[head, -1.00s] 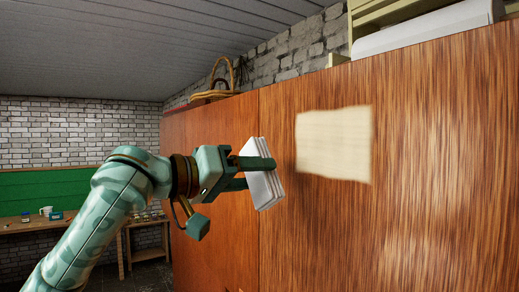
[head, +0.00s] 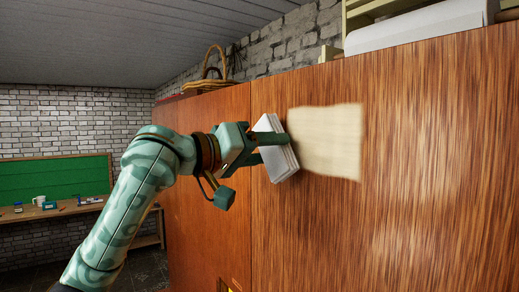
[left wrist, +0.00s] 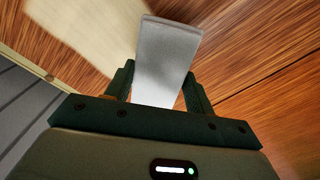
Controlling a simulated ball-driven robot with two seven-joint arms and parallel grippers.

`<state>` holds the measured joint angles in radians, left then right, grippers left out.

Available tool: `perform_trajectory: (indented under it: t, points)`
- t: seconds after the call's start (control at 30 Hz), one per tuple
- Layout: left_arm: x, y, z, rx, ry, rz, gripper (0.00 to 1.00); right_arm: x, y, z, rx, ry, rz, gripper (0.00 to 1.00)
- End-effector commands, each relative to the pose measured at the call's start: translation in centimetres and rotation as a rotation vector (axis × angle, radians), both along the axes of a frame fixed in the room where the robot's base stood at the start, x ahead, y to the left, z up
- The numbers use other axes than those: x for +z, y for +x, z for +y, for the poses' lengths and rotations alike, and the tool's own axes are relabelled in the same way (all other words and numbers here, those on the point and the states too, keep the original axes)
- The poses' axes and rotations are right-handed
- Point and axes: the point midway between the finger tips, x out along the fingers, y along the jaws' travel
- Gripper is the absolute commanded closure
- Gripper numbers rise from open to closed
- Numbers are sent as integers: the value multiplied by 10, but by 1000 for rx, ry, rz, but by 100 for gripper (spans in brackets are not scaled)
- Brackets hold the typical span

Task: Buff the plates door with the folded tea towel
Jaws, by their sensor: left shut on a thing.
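The folded tea towel (head: 276,147) is a white, layered pad. My left gripper (head: 274,147) is shut on it; in the left wrist view the towel (left wrist: 167,55) stands out between the two fingers (left wrist: 160,85). The plates door appears to be the teak panel (head: 420,170) on the right, with a pale, rough-edged patch (head: 330,142) on it. In the head view the towel overlaps the left edge of this patch. The patch also shows in the left wrist view (left wrist: 95,35). I cannot tell whether the towel touches the wood. My right gripper is not in view.
A wicker basket (head: 208,78) and a white rolled or boxed item (head: 418,27) sit on top of the teak unit. A workbench (head: 150,241) with a mug (head: 38,200) stands at the back left by a green board (head: 55,178). The panel right of the patch is clear.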

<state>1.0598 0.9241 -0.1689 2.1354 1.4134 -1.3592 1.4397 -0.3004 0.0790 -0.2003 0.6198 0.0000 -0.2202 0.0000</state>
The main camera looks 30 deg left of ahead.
Motion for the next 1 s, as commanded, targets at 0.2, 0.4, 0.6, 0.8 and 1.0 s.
perform_trajectory:
  t: [0.2, 0.4, 0.6, 0.8, 1.0]
  points:
    - [0, 0, 0, 0, 0, 0, 65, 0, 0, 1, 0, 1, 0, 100]
    - [0, 0, 0, 0, 0, 0, 65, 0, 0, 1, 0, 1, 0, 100]
    - [1, 3, -1, -1, -1, 1, 65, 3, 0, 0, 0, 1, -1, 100]
    - [1, 6, -2, 0, -2, 1, 65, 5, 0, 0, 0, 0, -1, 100]
    - [1, 10, -4, -1, -2, 0, 65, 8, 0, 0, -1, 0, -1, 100]
